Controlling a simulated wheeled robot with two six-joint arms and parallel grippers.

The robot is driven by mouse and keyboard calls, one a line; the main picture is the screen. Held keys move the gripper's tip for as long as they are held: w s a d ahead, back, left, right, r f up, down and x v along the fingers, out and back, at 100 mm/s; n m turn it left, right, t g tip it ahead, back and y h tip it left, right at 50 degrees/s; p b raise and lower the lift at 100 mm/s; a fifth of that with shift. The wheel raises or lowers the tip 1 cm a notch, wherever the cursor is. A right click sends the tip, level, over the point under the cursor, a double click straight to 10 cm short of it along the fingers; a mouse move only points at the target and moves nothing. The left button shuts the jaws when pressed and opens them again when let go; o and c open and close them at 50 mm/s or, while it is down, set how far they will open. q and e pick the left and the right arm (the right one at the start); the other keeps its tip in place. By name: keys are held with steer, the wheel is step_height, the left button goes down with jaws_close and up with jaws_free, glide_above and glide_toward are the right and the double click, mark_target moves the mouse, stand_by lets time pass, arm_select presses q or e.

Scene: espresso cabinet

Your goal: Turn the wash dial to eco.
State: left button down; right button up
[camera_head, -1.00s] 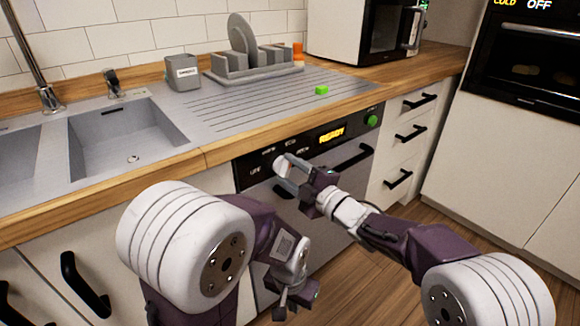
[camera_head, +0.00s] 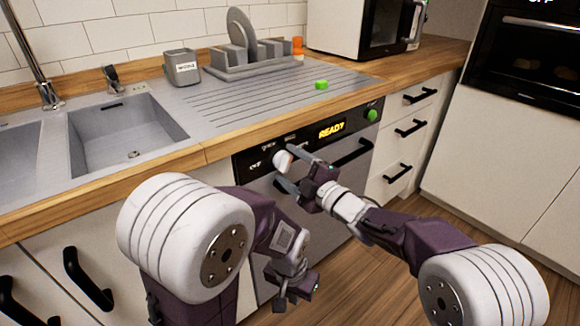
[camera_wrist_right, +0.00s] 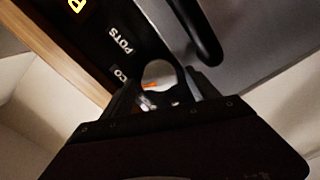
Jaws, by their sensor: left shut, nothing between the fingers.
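The white wash dial (camera_head: 282,160) is on the black control strip (camera_head: 246,164) of the dishwasher under the counter. Small labels surround it; in the wrist view "POTS" (camera_wrist_right: 122,41) reads clearly and part of "ECO" shows. My right gripper (camera_head: 290,170) is open in front of the dial, one finger above right and one below. In the wrist view a pale round form, likely the dial (camera_wrist_right: 160,72), shows between the fingers; contact is unclear. My left gripper (camera_head: 293,292) is shut and empty, low before the dishwasher.
The lit display (camera_head: 331,130) reads "READY". A green button (camera_head: 372,115) is at the strip's right end. The dishwasher's dark handle (camera_head: 352,152) is right of my right gripper. The wooden counter edge (camera_head: 225,148) overhangs the strip. A green block (camera_head: 321,85) lies on the drainer.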

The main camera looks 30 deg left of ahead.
mark_target(288, 164)
steer(key=p+v, duration=0.1)
steer(key=v, duration=0.3)
steer(key=shift+s+d+r, duration=0.15)
steer(key=shift+d, duration=0.2)
steer(key=b+v, duration=0.3)
steer(key=v, duration=0.1)
steer(key=shift+s+d+b, duration=0.1)
steer(key=shift+d+b, duration=0.05)
steer(key=shift+b, duration=0.15)
